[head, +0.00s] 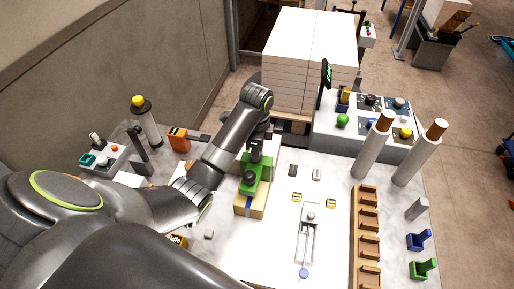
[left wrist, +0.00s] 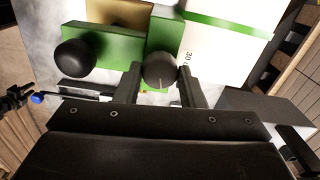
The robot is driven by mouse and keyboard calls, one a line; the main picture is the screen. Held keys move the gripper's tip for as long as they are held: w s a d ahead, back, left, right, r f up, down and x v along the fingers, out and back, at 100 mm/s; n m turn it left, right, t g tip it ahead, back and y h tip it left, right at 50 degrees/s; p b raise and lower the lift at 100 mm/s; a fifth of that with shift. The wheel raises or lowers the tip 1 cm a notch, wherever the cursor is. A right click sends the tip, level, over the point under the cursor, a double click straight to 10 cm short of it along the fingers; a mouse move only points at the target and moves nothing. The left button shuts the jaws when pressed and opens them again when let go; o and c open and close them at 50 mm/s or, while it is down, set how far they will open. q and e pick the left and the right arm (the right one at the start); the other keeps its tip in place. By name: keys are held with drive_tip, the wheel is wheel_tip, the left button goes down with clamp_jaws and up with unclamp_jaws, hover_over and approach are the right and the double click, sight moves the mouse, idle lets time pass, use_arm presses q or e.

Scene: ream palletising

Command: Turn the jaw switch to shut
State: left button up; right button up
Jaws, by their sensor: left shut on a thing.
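My left gripper (head: 257,152) points down over a green device (head: 262,165) on a tan block with a blue band (head: 250,204). In the left wrist view, my gripper's two fingers (left wrist: 158,82) stand on either side of a round black knob (left wrist: 160,68) on the green device and are shut on it. A second black knob (left wrist: 75,57) stands to its left, apart from the fingers; one black knob also shows in the head view (head: 249,178). I cannot tell which control is the jaw switch or how it is set. My right gripper is not in view.
A panel with a green ball knob (head: 342,120) and several controls stands at the back right. Two pale cylinders (head: 374,146) stand before it. A wooden rack (head: 366,236) lies to the right. A tall paper stack (head: 311,60) is behind. The white table has clear room near its front.

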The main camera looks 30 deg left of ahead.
use_arm(q)
drive_tip(key=shift+w+r+m, duration=0.1)
drive_tip(key=shift+m, duration=1.5)
drive_tip(key=o, duration=1)
